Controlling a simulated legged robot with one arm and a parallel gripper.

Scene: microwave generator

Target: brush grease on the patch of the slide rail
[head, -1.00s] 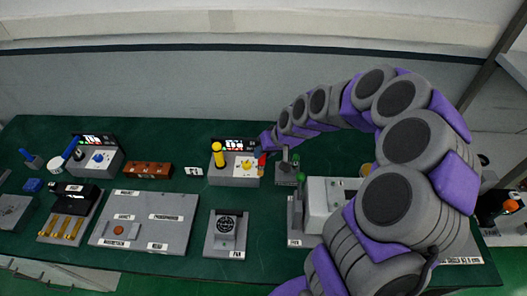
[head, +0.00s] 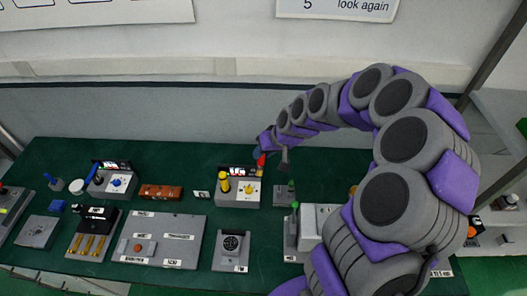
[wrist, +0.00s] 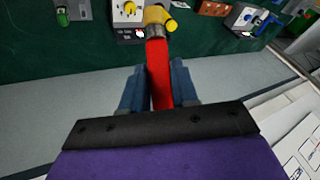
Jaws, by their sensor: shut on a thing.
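My gripper (wrist: 159,80) is shut on the red handle of a brush (wrist: 158,72) in the wrist view. The handle points away from the fingers and ends in a grey metal collar. Yellow shows past the collar; I cannot tell if it is bristles or the yellow lever behind. In the head view the red handle (head: 261,160) is a small spot at the end of my arm, just behind the grey unit with the yellow lever (head: 238,197). I cannot make out the slide rail or its patch; my arm hides part of the right side of the bench.
The green bench (head: 190,282) carries a brown block (head: 160,192), a large labelled panel (head: 163,236), a fan unit (head: 231,250) and a unit with a blue knob (head: 112,184). A pale grey machine (head: 310,222) is partly behind my arm. A wall stands behind the bench.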

